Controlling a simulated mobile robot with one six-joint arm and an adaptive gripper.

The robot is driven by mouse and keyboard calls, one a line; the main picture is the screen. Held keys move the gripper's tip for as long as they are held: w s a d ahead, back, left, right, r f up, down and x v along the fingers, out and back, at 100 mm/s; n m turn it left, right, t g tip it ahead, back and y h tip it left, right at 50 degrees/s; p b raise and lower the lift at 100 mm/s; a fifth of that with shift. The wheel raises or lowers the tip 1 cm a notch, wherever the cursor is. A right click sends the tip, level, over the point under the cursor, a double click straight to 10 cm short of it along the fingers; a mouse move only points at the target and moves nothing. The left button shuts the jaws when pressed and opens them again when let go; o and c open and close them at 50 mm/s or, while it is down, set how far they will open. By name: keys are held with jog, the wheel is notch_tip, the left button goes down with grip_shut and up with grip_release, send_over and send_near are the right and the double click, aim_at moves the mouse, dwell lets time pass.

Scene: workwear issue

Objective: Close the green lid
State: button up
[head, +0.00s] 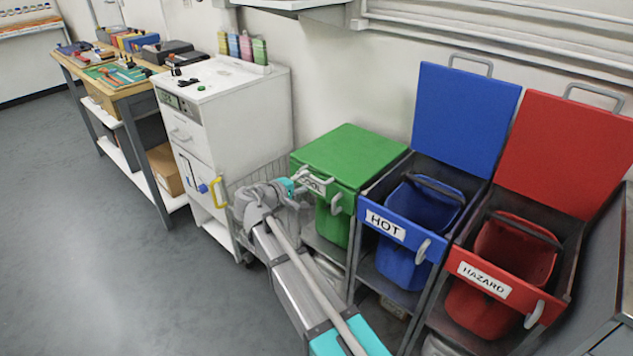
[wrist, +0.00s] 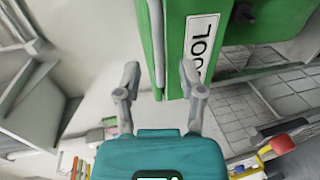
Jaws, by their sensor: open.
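The green lid (head: 350,155) lies flat over the top of the left bin, whose front label is partly hidden by my gripper in the head view. My gripper (head: 301,186) is at the front left of the green bin, beside the label. In the wrist view my gripper (wrist: 160,74) has its two fingers apart with nothing held. A green edge (wrist: 151,40) shows just beyond the fingertips, and the label (wrist: 201,45) is beyond the right finger. I cannot tell whether a finger touches the bin.
The blue HOT bin (head: 384,226) and red HAZARD bin (head: 482,279) stand to the right, with the blue lid (head: 465,115) and red lid (head: 568,150) raised. A white cabinet (head: 240,135) stands left of the green bin. Open floor (head: 110,260) is at left.

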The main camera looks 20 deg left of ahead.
aim_at(312, 178)
jog(key=shift+b+x, duration=0.3)
jog(key=shift+x, duration=1.75)
grip_shut()
